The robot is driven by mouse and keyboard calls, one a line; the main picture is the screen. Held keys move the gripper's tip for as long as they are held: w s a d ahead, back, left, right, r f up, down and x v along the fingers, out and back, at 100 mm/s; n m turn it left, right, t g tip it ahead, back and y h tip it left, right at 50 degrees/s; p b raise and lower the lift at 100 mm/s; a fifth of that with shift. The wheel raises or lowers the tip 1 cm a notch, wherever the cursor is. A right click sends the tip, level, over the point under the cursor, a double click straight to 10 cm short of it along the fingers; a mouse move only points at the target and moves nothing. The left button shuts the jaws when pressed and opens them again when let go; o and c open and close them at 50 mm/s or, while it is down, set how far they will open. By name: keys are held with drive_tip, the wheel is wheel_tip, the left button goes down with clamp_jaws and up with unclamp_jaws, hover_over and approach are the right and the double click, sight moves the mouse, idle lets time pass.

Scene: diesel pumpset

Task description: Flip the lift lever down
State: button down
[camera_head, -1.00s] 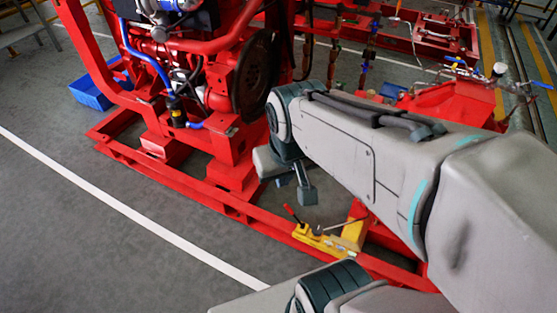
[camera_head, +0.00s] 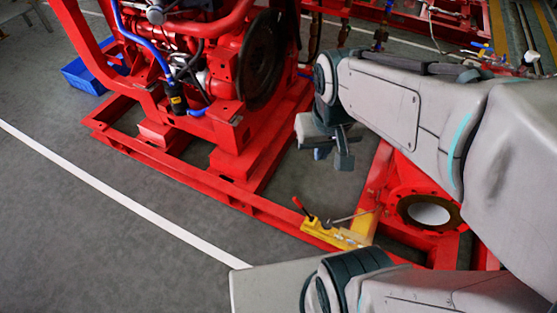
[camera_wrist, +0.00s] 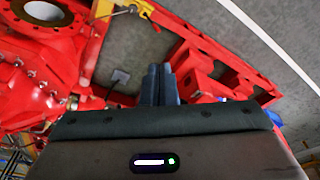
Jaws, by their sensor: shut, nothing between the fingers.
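The lift lever has a red handle (camera_head: 299,204) and stands tilted up and to the left from a small yellow block (camera_head: 335,234) on the red base frame. A thin metal rod extends to the right from the block. In the wrist view the yellow part (camera_wrist: 103,9) is at the top edge, with what looks like the lever beside it, small and unclear. My gripper (camera_head: 322,153) hangs under my arm, apart from the lever, above and right of it in the head view. Its two dark fingers (camera_wrist: 160,72) are together and empty in the wrist view.
The red engine (camera_head: 215,70) on its skid stands behind and left of the lever. A red flange with a round opening (camera_head: 428,213) is to the right. A blue crate (camera_head: 88,72) sits at the far left. Grey floor (camera_head: 120,240) is clear at the left.

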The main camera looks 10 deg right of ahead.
drive_tip(key=w+a+f+n+g+h+b, duration=0.1)
drive_tip(key=w+f+g+h+b, duration=0.15)
drive_tip(key=w+f+b, duration=0.65)
drive_tip(key=w+a+f+g+h+b, duration=0.1)
drive_tip(key=w+f+h+b, duration=0.15)
drive_tip(key=f, duration=1.15)
drive_tip(key=w+a+f+n+g+h+b, duration=0.1)
drive_tip(key=w+f+g+h+b, duration=0.15)
drive_tip(key=w+f+b, duration=0.7)
drive_tip(key=a+f+n+t+h+b, duration=0.2)
drive_tip(key=a+f+t+h+b, duration=0.1)
drive_tip(key=f, duration=1)
drive_tip(key=w+a+f+n+t+h+b, duration=0.1)
drive_tip(key=a+f+t+h+b, duration=0.3)
drive_tip(key=f, duration=0.9)
drive_tip(key=w+a+f+n+t+h+b, duration=0.1)
drive_tip(key=a+f+n+t+h+b, duration=0.2)
drive_tip(key=f, duration=1)
drive_tip(key=shift+a+f+n+t+h+b, duration=0.4)
drive_tip(key=shift+n+t+h+b, duration=0.2)
drive_tip(key=shift+t+h+b, duration=0.25)
drive_tip(key=shift+d, duration=0.1)
drive_tip(key=s+r+b+x, duration=0.1)
drive_tip(key=s+b+x, duration=0.1)
drive_tip(key=x, duration=1)
drive_tip(key=shift+d+r, duration=0.25)
drive_tip(key=shift+d, duration=0.4)
